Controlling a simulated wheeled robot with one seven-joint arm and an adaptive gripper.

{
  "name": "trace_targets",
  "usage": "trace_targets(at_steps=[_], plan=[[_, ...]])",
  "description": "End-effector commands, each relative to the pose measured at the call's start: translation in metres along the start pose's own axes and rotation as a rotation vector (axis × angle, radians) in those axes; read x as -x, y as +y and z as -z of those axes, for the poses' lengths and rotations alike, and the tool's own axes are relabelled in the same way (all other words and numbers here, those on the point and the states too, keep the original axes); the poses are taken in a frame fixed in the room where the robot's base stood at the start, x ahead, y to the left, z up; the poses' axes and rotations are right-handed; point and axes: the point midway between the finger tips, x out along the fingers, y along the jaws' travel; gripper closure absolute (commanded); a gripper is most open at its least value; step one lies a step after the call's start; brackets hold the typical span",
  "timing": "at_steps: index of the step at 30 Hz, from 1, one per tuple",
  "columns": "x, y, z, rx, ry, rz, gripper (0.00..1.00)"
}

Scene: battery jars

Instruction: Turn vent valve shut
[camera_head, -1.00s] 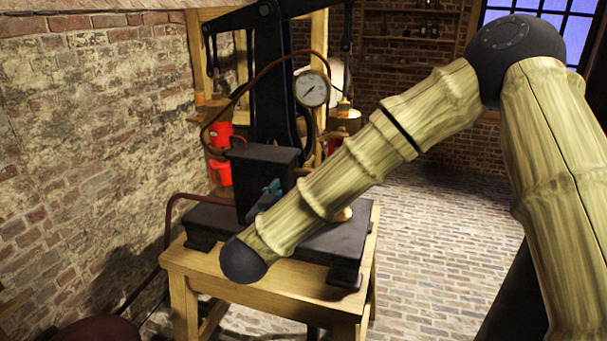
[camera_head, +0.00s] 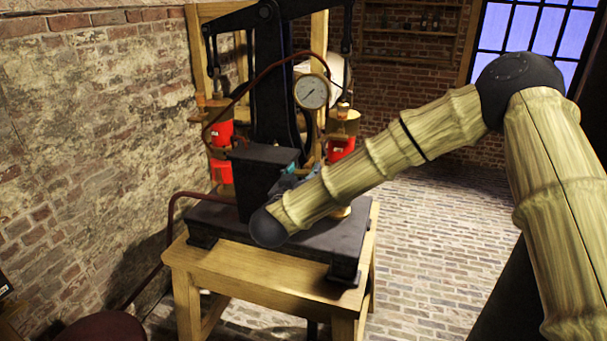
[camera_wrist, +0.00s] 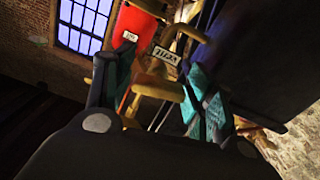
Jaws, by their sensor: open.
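The vent valve shows in the wrist view as a brass handle (camera_wrist: 158,87) with a small tag (camera_wrist: 165,55) that seems to read VENT. My gripper (camera_wrist: 162,90) is open, with teal-padded fingers on either side of the brass parts in that view. I cannot tell whether either finger touches them. In the head view my gripper (camera_head: 288,183) is small and partly hidden behind my forearm, beside the black block (camera_head: 262,178) on the stand. The valve handle cannot be made out there.
A wooden stand (camera_head: 230,262) carries the black base (camera_head: 318,246). A pressure gauge (camera_head: 312,91), a curved pipe (camera_head: 240,92) and red jars (camera_head: 221,171) are close around. A brick wall (camera_head: 85,130) is at left; open floor (camera_head: 440,235) lies right.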

Motion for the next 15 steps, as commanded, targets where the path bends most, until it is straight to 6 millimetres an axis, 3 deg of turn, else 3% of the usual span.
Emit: trace_targets(at_steps=[4,10,15], plan=[[0.0001,0.0,-0.0003,0.0,0.0,0.0,0.45],[0.0002,0.0,-0.0003,0.0,0.0,0.0,0.78],[0.0003,-0.0003,-0.0011,-0.013,0.001,0.0,0.78]])
